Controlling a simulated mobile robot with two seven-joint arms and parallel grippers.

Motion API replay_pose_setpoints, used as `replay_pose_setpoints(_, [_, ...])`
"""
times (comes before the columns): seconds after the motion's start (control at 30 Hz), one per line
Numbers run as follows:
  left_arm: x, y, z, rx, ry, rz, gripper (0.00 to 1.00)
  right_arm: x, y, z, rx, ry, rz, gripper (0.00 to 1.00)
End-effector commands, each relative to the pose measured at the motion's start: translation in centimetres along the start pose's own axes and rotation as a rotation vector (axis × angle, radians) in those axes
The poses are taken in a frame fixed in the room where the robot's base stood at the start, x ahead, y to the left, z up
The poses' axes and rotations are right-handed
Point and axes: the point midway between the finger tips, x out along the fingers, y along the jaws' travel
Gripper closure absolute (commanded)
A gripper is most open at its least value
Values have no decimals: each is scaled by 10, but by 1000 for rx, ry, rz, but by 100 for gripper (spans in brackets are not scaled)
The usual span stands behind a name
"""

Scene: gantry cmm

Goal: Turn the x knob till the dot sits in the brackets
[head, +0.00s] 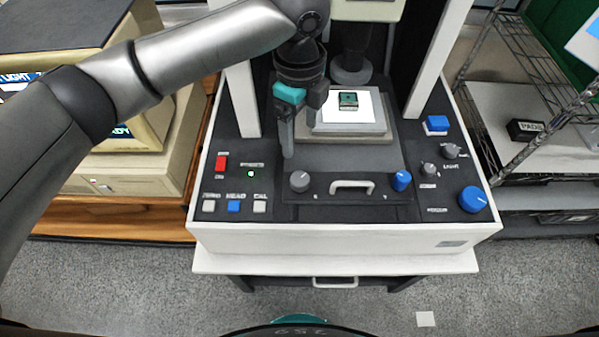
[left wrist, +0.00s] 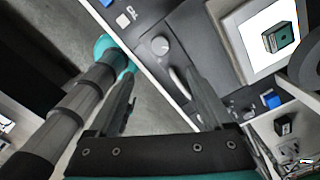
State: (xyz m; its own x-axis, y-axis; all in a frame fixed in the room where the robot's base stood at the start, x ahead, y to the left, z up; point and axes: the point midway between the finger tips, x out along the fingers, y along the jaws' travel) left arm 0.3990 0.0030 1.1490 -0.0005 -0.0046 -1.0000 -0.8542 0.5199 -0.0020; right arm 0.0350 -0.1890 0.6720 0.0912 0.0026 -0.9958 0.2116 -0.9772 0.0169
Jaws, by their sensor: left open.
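A grey knob (head: 300,181) stands at the left of the machine's front panel, and a blue knob (head: 401,180) stands at the right. Their small labels are too blurred to read, so I cannot tell which is x. My left gripper (head: 300,138) is open and empty, pointing down just behind and above the grey knob. In the left wrist view, the grey knob (left wrist: 160,45) shows beyond the gap between the fingers of the left gripper (left wrist: 160,75), apart from them. I cannot make out a dot or brackets. My right gripper is not in view.
A pale handle (head: 352,186) lies between the two knobs. A green chip (head: 348,101) sits on the white stage behind. A large blue knob (head: 473,199), smaller grey knobs and a red switch (head: 221,162) flank the panel. White machine columns rise either side.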

Motion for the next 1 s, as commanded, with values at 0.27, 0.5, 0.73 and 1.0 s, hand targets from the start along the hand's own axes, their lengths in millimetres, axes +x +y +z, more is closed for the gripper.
replay_pose_setpoints(0.27, [30, 1, 2, 3, -5, 9, 16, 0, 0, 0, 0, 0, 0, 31])
replay_pose_setpoints(0.5, [82, 2, 2, 3, -4, 8, 16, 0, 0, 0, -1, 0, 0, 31])
replay_pose_setpoints(0.73, [126, 1, 2, 2, -5, 5, 16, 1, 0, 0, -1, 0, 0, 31])
replay_pose_setpoints(1.0, [150, 0, 2, 3, -4, 2, 16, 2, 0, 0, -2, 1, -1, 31])
